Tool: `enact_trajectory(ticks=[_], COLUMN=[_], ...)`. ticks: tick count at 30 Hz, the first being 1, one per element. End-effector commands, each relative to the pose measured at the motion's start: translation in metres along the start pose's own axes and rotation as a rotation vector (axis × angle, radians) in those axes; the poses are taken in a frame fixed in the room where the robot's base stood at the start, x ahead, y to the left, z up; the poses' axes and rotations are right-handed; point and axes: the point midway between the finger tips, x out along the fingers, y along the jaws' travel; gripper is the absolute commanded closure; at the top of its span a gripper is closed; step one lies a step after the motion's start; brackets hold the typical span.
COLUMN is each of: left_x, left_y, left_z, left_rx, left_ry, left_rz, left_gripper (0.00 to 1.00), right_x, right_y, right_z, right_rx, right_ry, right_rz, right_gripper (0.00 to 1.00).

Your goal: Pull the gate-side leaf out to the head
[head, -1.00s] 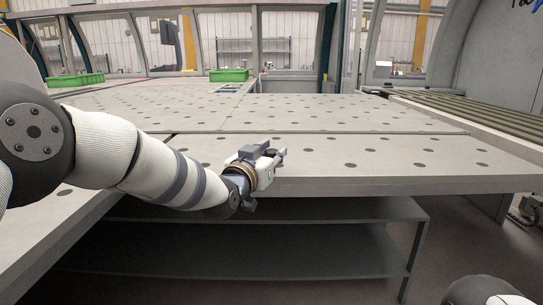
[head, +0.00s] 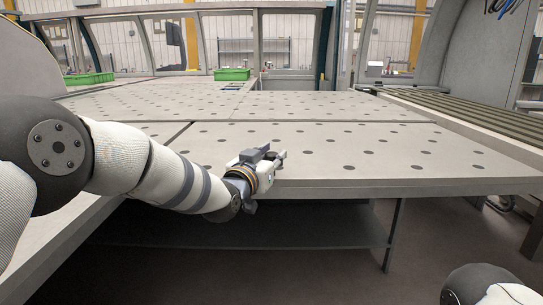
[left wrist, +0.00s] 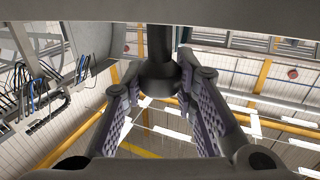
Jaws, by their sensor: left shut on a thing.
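The gate-side leaf, which I take to be the near grey plate with dark round holes (head: 340,150), spans the middle of the head view. Its front edge faces me. My left gripper (head: 279,158) is at that front edge, left of its middle. In the left wrist view a dark round knob on a stem (left wrist: 159,76) sits between the two ridged finger pads, and the left gripper (left wrist: 160,105) is shut on it. How the knob joins the leaf is hidden. My right gripper is out of view.
Beneath the leaf is a dark shelf (head: 240,232) with a leg (head: 393,235). Further perforated table (head: 300,104) lies behind. Green bins (head: 232,74) stand at the back. A slatted bed (head: 470,118) lies to the right. Open floor shows at lower right.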

Motion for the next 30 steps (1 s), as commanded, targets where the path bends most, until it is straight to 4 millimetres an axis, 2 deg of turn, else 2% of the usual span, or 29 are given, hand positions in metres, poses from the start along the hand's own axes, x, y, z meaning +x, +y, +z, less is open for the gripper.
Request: enact_trajectory(ticks=[12, 13, 15, 25, 28, 30], left_x=[0.000, 0.000, 0.000, -0.003, -0.015, -0.030], left_y=[0.001, 0.001, 0.001, 0.000, -0.001, 0.000], left_z=[0.002, 0.002, 0.001, 0.000, 0.000, 0.000], left_rx=[-0.001, -0.001, -0.001, 0.000, 0.000, -0.001], left_ry=[-0.002, -0.002, -0.001, -0.001, -0.001, -0.002], left_rz=[0.001, 0.001, 0.001, 0.000, 0.000, 0.001], left_gripper=[1.00, 0.67, 0.53, 0.53, 0.53, 0.53], right_x=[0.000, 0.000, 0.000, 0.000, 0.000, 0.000], right_y=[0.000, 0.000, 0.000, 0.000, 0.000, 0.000], right_z=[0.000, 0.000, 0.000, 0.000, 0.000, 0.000], right_rx=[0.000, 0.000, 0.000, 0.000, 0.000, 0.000], right_ry=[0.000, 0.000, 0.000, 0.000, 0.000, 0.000], right_rz=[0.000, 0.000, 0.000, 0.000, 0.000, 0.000], right_gripper=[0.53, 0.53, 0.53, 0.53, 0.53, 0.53])
